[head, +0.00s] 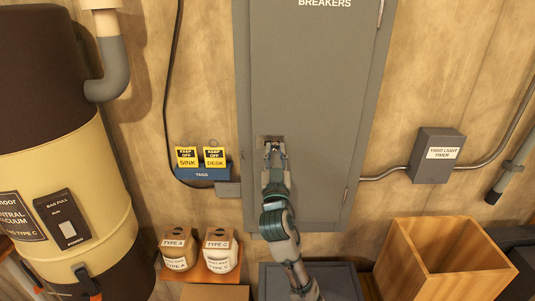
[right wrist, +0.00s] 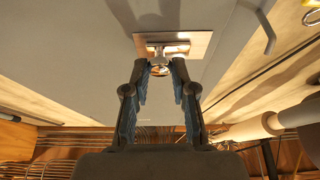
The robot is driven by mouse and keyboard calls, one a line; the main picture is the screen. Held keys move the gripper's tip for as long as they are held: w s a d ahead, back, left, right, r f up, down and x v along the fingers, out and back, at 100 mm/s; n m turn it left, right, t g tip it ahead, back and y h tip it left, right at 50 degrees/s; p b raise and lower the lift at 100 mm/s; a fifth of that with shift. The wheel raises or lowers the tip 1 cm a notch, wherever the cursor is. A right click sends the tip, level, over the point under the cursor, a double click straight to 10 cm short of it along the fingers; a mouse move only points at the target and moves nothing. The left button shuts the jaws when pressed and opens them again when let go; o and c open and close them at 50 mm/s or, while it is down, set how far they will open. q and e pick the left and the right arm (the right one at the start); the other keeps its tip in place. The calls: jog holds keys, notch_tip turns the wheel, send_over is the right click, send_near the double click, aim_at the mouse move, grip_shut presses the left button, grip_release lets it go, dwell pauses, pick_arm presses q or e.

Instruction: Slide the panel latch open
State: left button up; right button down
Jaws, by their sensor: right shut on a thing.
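The grey breaker panel (head: 310,90) is mounted upright on the wooden wall. Its latch sits on a small metal plate (head: 262,141) at the panel's lower left; the plate also shows in the right wrist view (right wrist: 200,41). My right gripper (head: 275,150) reaches up to the plate. My left gripper is not in view.
A blue tag holder (head: 200,174) with yellow signs is left of the panel. A beige vacuum canister (head: 95,165) stands far left. A grey timer box (head: 437,142) is on the wall at right, above an open wooden box (head: 400,265). Small labelled containers (head: 177,250) stand below.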

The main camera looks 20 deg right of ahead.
jog(key=shift+d, duration=0.5)
jog(key=c, duration=1)
grip_release()
jog(key=shift+a, duration=0.1)
jog(key=shift+o, duration=0.2)
jog(key=shift+w+f, duration=0.1)
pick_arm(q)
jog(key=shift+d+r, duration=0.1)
pick_arm(e)
jog(key=shift+a, duration=0.1)
jog(key=v, duration=1.2)
jog(key=shift+w, duration=0.1)
